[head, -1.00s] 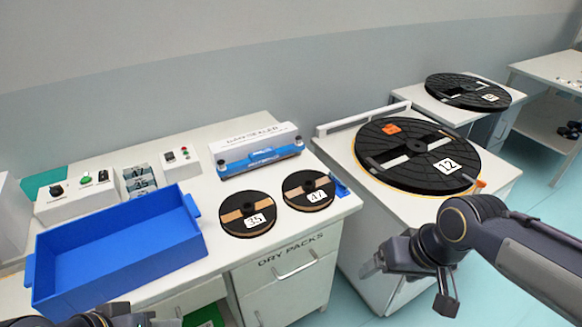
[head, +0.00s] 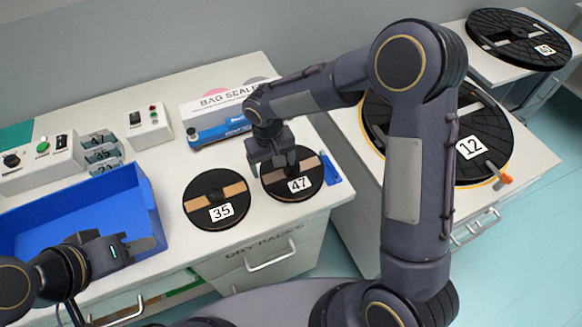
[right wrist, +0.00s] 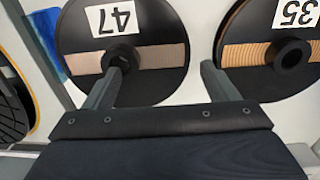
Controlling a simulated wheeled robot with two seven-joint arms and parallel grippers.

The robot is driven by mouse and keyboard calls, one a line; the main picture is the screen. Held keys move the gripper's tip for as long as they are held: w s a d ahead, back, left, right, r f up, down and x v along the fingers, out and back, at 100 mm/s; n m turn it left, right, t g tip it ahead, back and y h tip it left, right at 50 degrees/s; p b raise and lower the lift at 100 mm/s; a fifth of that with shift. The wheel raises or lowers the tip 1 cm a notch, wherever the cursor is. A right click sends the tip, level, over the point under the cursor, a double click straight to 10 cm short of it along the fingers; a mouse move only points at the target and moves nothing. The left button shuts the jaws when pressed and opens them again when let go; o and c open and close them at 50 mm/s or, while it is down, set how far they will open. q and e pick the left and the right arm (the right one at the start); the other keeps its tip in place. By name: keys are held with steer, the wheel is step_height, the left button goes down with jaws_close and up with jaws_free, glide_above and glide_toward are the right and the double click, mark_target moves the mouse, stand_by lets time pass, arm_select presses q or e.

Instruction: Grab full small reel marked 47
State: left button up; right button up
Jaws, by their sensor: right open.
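The small reel marked 47 (head: 299,185) lies flat at the right end of the bench, black with a tan band and a central hub. In the right wrist view the reel (right wrist: 158,58) is at upper left. My right gripper (head: 272,168) is open above its left part and covers some of it. In the right wrist view one finger of this gripper (right wrist: 160,78) appears by the hub, the other over the gap towards reel 35. Nothing is between the fingers. My left gripper (head: 138,246) is over the blue bin's right end; its jaw opening is unclear.
The reel marked 35 (head: 215,196) lies just left of reel 47. A blue bin (head: 146,190) stands at left. The bag sealer (head: 215,105) is behind the reels, and a small blue item (head: 330,170) is at right. A large reel 12 (head: 487,125) lies on the right-hand table.

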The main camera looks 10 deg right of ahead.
mark_target(274, 176)
step_height(274, 176, down, 5)
steer(key=shift+r+p, duration=0.2)
steer(key=shift+p, duration=0.3)
steer(key=shift+r, duration=0.1)
steer(key=c, duration=1.1)
steer(key=shift+c, duration=0.2)
